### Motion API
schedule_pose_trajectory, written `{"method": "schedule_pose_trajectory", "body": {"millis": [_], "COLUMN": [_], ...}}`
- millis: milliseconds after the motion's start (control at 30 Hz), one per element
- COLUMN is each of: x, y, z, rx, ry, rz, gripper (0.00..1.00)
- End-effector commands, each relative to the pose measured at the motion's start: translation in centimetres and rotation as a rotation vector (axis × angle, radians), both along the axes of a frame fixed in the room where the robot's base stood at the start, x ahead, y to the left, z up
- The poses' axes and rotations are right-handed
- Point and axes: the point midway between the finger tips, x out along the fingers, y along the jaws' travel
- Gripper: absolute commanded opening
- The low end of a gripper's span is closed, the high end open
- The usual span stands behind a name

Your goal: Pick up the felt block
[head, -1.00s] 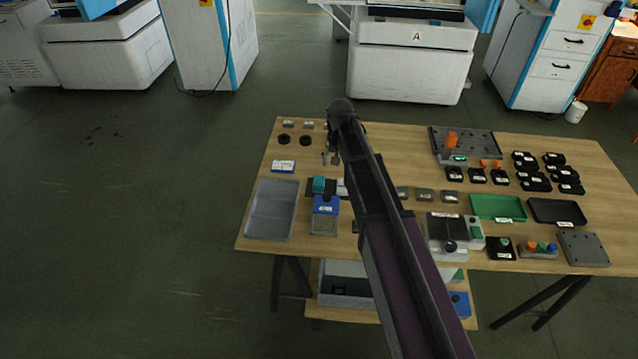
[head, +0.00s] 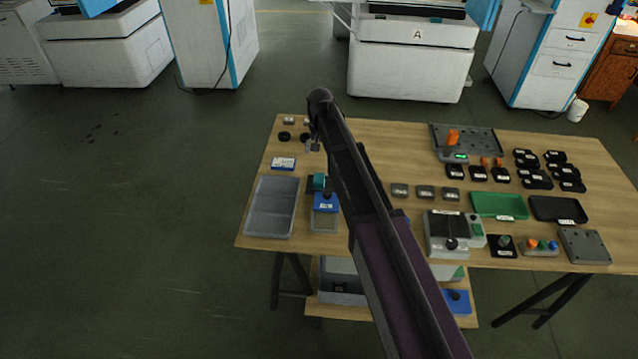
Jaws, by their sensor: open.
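I cannot tell for sure which thing is the felt block. A small teal block (head: 319,181) sits on a dark base at the left part of the table, partly behind my arm, and may be it. A flat blue-and-white piece (head: 284,163) lies to its left and farther back. My gripper (head: 312,146) is open and appears empty, over the back left of the table, beyond the teal block in the picture. Its fingers are small and dark, and their height above the table is hard to judge. My arm hides part of the table middle.
A grey tray (head: 270,207) lies at the left edge, beside a blue-topped holder (head: 325,203). Dark round pieces (head: 285,136) lie at the back left. A green tray (head: 498,205), a black tray (head: 558,210) and a grey fixture plate (head: 480,143) fill the right side.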

Motion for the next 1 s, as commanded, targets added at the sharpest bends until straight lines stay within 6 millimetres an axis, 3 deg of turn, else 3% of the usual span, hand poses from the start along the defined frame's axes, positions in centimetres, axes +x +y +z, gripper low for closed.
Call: {"method": "schedule_pose_trajectory", "body": {"millis": [700,1000], "x": [0.0,0.1], "y": [-0.1,-0.1], "z": [-5.9,-7.6], "rx": [0.0,0.0], "ry": [0.0,0.0], "rz": [-0.001,-0.002], "gripper": [0.97,0.97]}}
